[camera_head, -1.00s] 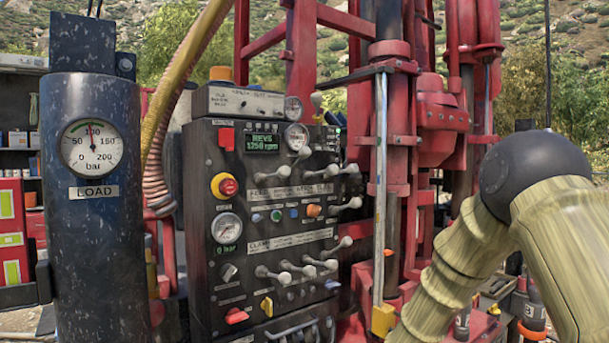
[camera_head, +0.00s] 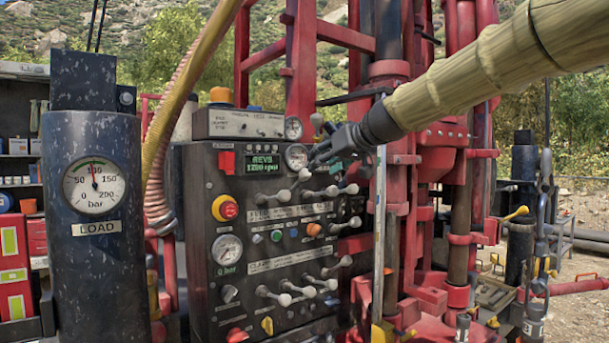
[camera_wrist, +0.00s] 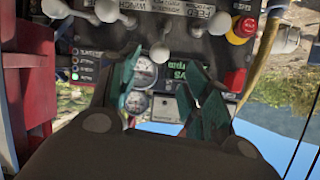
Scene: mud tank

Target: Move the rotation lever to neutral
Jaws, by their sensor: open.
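My gripper (camera_head: 326,163) is open at the upper right of the dark control panel (camera_head: 200,200). In the wrist view its two teal fingers stand apart (camera_wrist: 160,72), and one pale lever knob (camera_wrist: 160,52) shows between or just beyond their tips. I cannot tell if they touch it. In the head view a pale knob (camera_head: 305,174) is beside the fingertips. Further upper-row levers are just below, including a knob (camera_head: 283,196). No rotation label is legible, so I cannot tell which lever is the rotation one.
A red button on a yellow base (camera_head: 226,208) and a green revs display (camera_head: 264,164) are left of my gripper. A lower lever row (camera_head: 300,290) is below. Red mast parts (camera_head: 395,130) rise close on the right. A black cylinder with a load gauge (camera_head: 95,185) stands left.

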